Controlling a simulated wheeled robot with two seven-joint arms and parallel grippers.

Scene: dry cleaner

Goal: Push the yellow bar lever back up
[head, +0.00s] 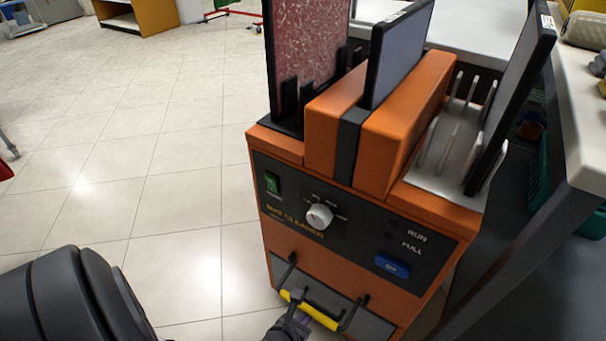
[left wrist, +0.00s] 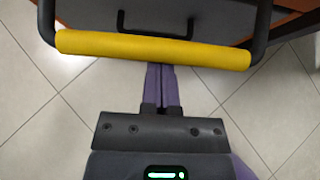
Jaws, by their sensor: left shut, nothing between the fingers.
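The yellow bar lever (head: 294,298) is on the lower front of the orange machine (head: 290,253), held by two black side arms. The bar crosses the upper part of the left wrist view (left wrist: 110,44). My left gripper (head: 318,316) is at the bar, low at the bottom of the head view. Its purple fingers (left wrist: 161,72) are shut together with nothing between them. Their tips reach the bar's near edge and seem to go under it; contact is unclear. My right gripper is not in view.
The machine's panel has a white knob (head: 319,216), a green switch (head: 271,182) and a blue button (head: 392,265). Upright panels stand in its top. A counter (head: 582,120) stands close on the right. Tiled floor (head: 180,190) is open to the left.

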